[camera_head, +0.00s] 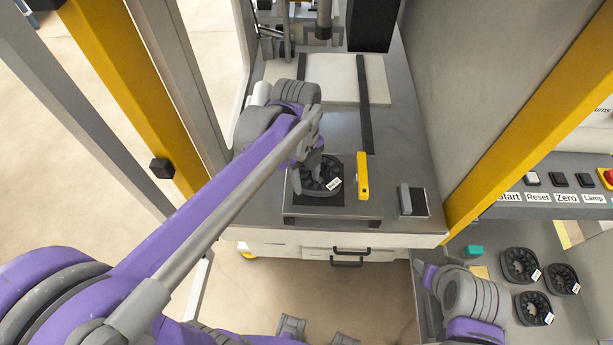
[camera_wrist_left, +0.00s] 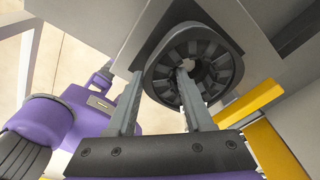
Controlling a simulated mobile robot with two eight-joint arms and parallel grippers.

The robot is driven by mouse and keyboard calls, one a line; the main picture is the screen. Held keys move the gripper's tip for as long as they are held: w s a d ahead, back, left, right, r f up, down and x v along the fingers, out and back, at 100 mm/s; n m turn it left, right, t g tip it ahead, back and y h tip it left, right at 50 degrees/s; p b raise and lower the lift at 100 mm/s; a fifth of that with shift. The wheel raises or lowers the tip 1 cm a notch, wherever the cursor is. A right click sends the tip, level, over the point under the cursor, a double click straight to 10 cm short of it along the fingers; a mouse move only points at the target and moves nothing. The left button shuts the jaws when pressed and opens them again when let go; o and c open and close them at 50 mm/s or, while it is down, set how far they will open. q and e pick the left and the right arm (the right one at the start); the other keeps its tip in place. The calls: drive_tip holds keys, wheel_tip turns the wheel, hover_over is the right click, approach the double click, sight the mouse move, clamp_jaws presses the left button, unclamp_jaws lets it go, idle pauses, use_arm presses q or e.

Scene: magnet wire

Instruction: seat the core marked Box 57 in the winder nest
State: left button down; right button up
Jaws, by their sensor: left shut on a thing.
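A black slotted ring core (camera_head: 321,184) with a small white label sits on or just above the dark square pad of the winder nest (camera_head: 335,201). The label's text is too small to read. My left gripper (camera_head: 311,172) reaches down to it and is shut on it; the wrist view also shows the core (camera_wrist_left: 169,70), with finger parts at its centre opening and near its left edge. I cannot tell whether the core is fully down. My right arm is at the lower right, and its gripper's jaws are not clear.
A small grey block (camera_head: 405,198) is farther right. Several similar labelled cores, including one core (camera_head: 520,265), lie on a lower surface at right, below the button panel (camera_head: 550,190). A yellow post (camera_head: 530,130) rises beside the winder.

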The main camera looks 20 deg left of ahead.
use_arm(q)
drive_tip(key=shift+f+b, duration=0.35)
drive_tip(key=shift+f, duration=0.25)
use_arm(e)
drive_tip(key=shift+s+f, duration=0.2)
drive_tip(key=shift+f, duration=0.25)
use_arm(q)
drive_tip(key=shift+c, duration=1.1)
unclamp_jaws()
drive_tip(key=shift+w+a+r+p, duration=0.15)
drive_tip(key=shift+r+p, duration=0.55)
drive_tip(key=shift+r, duration=0.6)
drive_tip(key=shift+a+r+p, duration=0.1)
drive_tip(key=shift+r+p, duration=0.6)
drive_tip(key=shift+r, duration=0.6)
use_arm(e)
drive_tip(key=r, duration=0.1)
drive_tip(key=w+r, duration=0.1)
drive_tip(key=r, duration=0.2)
drive_tip(key=shift+w, duration=0.35)
use_arm(q)
drive_tip(key=shift+f, duration=0.1)
